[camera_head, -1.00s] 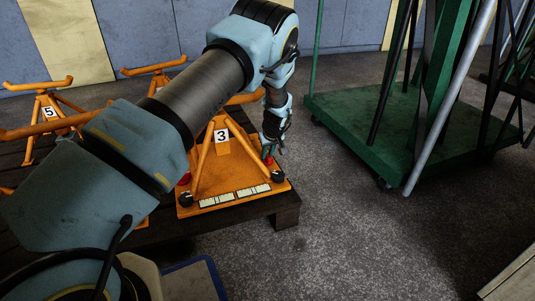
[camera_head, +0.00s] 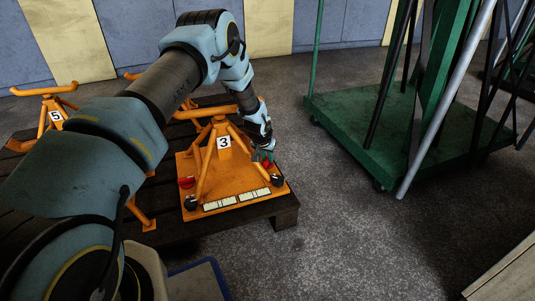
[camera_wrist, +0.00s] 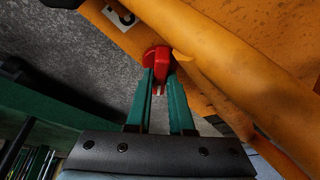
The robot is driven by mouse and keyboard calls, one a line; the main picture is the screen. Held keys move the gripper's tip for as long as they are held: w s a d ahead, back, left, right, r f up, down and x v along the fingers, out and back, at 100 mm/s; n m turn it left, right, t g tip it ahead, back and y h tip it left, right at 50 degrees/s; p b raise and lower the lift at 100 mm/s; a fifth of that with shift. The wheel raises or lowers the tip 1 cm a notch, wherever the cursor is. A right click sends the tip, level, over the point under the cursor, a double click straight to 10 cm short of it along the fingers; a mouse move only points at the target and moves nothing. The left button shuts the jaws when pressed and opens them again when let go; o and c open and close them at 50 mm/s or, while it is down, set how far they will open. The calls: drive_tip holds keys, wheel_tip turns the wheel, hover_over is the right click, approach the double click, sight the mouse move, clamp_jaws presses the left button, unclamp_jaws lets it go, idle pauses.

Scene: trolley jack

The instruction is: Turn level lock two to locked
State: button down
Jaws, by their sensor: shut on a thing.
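The orange jack stand marked 3 (camera_head: 224,143) stands on its orange base plate (camera_head: 232,187) at the corner of a dark wooden platform. In the wrist view, my gripper (camera_wrist: 159,80) has its two green fingers shut on a red level lock (camera_wrist: 156,58), beside an orange leg of the stand. The fingers hide part of the lock, and I see no number on it. In the head view, my gripper (camera_head: 264,158) is at the plate's right side, where the gripped lock is barely visible. Another red lock (camera_head: 186,182) sits at the plate's left side.
Black round knobs (camera_head: 277,180) stand at the plate's front corners. Another orange stand marked 5 (camera_head: 55,116) is at the left. A green trolley (camera_head: 350,125) with upright poles is at the right, with bare floor between it and the platform.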

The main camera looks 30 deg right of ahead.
drive_tip(key=m+g, duration=0.1)
drive_tip(key=m, duration=0.3)
drive_tip(key=shift+m+g+h, duration=0.4)
idle(0.4)
drive_tip(key=c, duration=0.8)
unclamp_jaws()
drive_tip(key=p+v, duration=0.4)
drive_tip(key=v, duration=0.6)
drive_tip(key=shift+a+r, duration=0.2)
drive_tip(key=shift+r, duration=0.1)
drive_tip(key=shift+s, duration=0.1)
